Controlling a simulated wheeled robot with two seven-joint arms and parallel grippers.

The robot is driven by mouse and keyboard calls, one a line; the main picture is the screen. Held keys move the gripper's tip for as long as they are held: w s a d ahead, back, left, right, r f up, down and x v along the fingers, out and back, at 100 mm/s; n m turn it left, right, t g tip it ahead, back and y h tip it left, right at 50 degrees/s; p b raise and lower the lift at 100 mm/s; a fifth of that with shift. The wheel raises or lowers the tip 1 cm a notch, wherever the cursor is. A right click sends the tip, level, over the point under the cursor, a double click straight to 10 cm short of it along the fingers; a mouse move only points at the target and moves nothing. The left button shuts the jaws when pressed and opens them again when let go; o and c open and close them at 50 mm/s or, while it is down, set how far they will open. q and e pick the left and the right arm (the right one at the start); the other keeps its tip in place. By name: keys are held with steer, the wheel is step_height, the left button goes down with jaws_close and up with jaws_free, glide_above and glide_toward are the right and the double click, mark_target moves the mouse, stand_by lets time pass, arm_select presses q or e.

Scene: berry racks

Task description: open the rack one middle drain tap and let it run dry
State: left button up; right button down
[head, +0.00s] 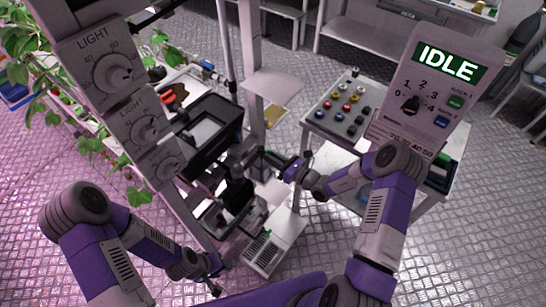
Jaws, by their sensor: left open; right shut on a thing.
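Rack one stands at the left, with a dark tray (213,112) on its middle part. My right gripper (262,166) reaches in from the right beside the rack's upright. It is shut on a small part just below the tray's right end. This seems to be the middle drain tap, but the fingers hide it and its handle position cannot be told. No water shows. My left gripper (215,285) is low at the rack's near side, open and away from the tap. A small blue-handled fitting (207,68) sits at the end of a higher tray.
Panels with LIGHT dials (112,73) hang at the near left among leafy plants (135,190). A control box reading IDLE (430,85) stands at the right, by a table with colored knobs (345,107). A pale vented box (272,245) is low down.

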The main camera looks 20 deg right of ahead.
steer(key=shift+n, duration=1.2)
steer(key=c, duration=1.1)
jaws_free()
steer(key=p+v, duration=0.1)
steer(key=v, duration=0.6)
steer(key=shift+s+d, duration=0.15)
steer(key=shift+s, duration=0.15)
